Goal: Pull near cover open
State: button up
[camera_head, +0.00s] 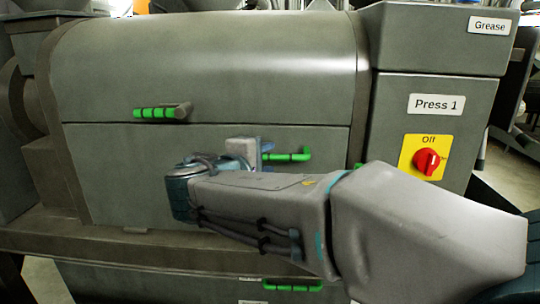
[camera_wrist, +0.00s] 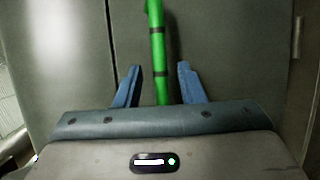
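The grey cover panel (camera_head: 110,165) on the front of the press stands flush, below a wide curved upper cover (camera_head: 210,60). A green bar handle (camera_head: 290,156) sits near the top of the lower panel. It also shows in the wrist view (camera_wrist: 157,45) as a green bar with dark bands. My gripper (camera_head: 266,150) is at the left end of this handle. In the wrist view my gripper (camera_wrist: 158,74) is open, with one blue finger on each side of the bar and gaps between. Whether the bar lies fully at fingertip depth is unclear. My wrist hides part of the lower panel.
Another green handle (camera_head: 160,113) is on the upper cover's lower edge. A third green handle (camera_head: 292,286) is lower down, below a ledge (camera_head: 90,238). The control box (camera_head: 435,100) with a red switch (camera_head: 427,161) stands right, behind my arm.

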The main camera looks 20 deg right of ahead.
jog(key=shift+x, duration=1.35)
grip_shut()
jog(key=shift+f, duration=0.15)
